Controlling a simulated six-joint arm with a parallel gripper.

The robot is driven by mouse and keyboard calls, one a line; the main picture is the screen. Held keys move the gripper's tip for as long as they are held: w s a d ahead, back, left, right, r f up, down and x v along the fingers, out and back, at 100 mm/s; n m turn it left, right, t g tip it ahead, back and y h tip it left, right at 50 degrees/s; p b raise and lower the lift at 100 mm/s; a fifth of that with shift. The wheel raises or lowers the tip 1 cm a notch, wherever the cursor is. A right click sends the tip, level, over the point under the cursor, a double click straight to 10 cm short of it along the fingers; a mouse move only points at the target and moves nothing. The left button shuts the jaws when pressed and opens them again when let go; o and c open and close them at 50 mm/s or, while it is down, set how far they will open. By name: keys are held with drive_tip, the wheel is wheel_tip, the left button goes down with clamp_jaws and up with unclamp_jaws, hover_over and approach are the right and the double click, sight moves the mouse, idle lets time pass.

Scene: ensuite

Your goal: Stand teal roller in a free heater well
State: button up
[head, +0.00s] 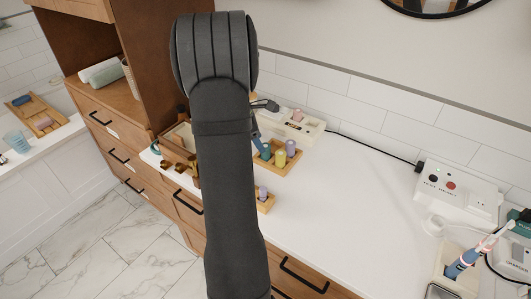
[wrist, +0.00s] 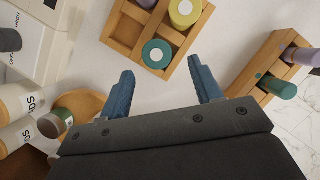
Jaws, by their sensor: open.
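A teal roller (wrist: 157,53) with a pale round end stands in a compartment of the divided wooden tray (wrist: 122,30); it also shows in the head view (head: 265,153). A second teal roller (wrist: 277,86) is at a small wooden rack on the right of the wrist view. My gripper (wrist: 161,68) is open and empty, its blue fingertips apart on either side of the tray's teal roller in the picture. The cream heater (head: 302,126) stands behind the tray, with a pinkish roller in it. My arm hides part of it, so I cannot tell which wells are free.
A yellow roller (wrist: 185,12) and a purple roller (head: 291,146) share the tray. The small rack (wrist: 258,66) also holds a purple roller (wrist: 303,56). Jars (wrist: 18,99) stand at left in the wrist view. The counter (head: 350,210) right of the tray is clear.

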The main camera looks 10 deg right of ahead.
sight(265, 146)
drive_tip(key=d+f, duration=0.2)
drive_tip(key=f, duration=0.1)
drive_tip(key=shift+d, duration=0.15)
drive_tip(key=shift+w+d+f, duration=0.1)
drive_tip(key=shift+d+f, duration=0.05)
drive_tip(key=shift+f, duration=0.35)
drive_tip(key=c, duration=1.1)
drive_tip(key=shift+r, duration=0.15)
